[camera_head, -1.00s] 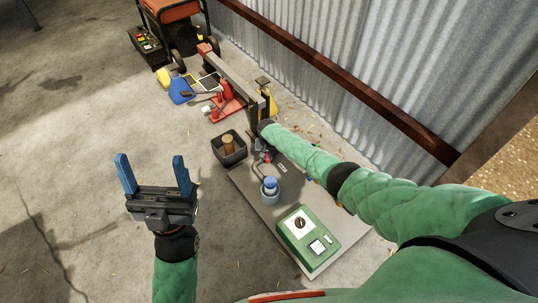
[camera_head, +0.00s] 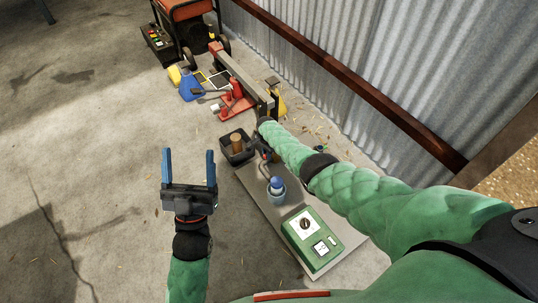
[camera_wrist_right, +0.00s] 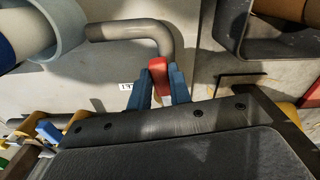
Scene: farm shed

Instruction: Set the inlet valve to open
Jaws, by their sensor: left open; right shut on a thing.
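A red handle (camera_wrist_right: 158,68), probably the inlet valve's, is held between the blue fingers of my right gripper (camera_wrist_right: 158,84) in the right wrist view. It sits beside the bent end of a grey pipe (camera_wrist_right: 140,29). The valve body is hidden, so its setting cannot be told. In the head view my right arm reaches to the far end of the grey board (camera_head: 268,210), and its gripper is mostly hidden there. My left gripper (camera_head: 189,160) is open and empty above the floor, left of the board.
A green control box (camera_head: 312,240) with a dial and a blue-capped cylinder (camera_head: 277,189) stand on the board. A dark bin (camera_head: 238,157) holds a brown cylinder. A red jack (camera_head: 236,98) and a blue container (camera_head: 190,88) lie beyond. A corrugated wall (camera_head: 400,70) bounds the right.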

